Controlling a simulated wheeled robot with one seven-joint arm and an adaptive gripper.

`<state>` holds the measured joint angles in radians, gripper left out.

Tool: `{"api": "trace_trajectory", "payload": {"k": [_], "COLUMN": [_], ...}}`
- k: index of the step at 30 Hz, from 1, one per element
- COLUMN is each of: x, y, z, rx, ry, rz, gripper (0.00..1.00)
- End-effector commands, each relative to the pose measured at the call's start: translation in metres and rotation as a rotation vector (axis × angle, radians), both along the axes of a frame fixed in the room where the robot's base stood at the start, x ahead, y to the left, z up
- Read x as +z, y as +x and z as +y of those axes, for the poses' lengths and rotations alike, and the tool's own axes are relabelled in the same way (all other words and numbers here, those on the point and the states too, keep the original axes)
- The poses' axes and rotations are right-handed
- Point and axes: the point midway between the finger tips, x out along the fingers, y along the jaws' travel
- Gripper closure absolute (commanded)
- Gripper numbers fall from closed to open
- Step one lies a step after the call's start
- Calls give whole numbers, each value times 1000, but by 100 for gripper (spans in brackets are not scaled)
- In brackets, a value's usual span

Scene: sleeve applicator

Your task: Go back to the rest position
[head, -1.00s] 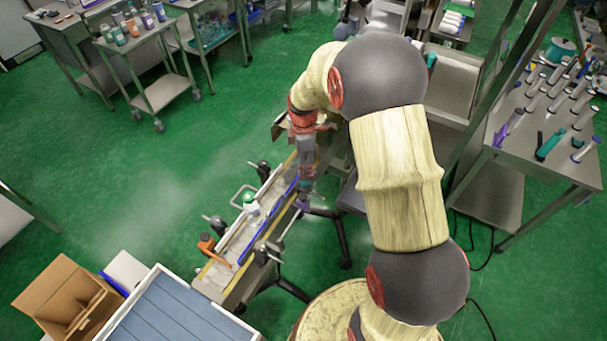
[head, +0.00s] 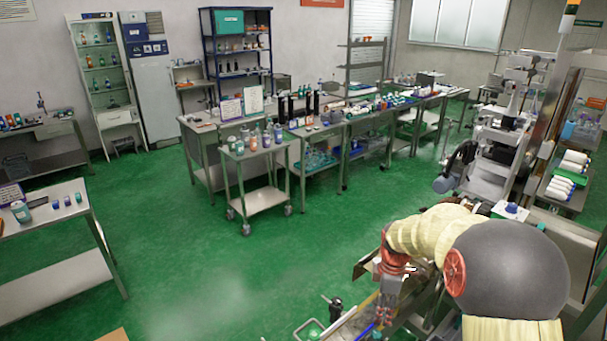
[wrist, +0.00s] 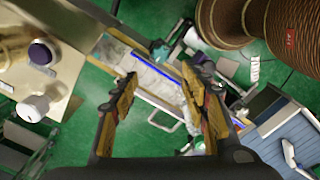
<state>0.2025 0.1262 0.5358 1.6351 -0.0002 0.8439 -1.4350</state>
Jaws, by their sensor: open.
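My gripper (wrist: 158,88) is open in the wrist view, its two yellow-and-black fingers apart with nothing between them. It hangs above the conveyor (wrist: 112,50), which has a blue rail along it. In the head view my gripper (head: 388,308) is small at the lower right, over the conveyor; its fingertips are hard to make out there.
In the wrist view a machine with a white-and-purple part (wrist: 40,53) is at the left and a crate with blue slats (wrist: 296,136) at the right. In the head view a steel cart with bottles (head: 262,150) stands on open green floor. A grey machine (head: 500,150) stands behind my arm.

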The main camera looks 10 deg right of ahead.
Motion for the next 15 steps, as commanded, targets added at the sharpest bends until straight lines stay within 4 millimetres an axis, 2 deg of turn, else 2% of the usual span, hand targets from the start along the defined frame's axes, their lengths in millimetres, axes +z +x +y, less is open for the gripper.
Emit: {"api": "trace_trajectory", "payload": {"k": [4,8,11,15], "x": [-2,-12,-1,27], "y": [-4,-34,-56,-92], "z": [1,7,13,28], "rx": [-185,-422,-603,-857], "ry": [1,0,-8,-10], "rz": [11,65,71,42], "gripper": [54,54,54,54]}}
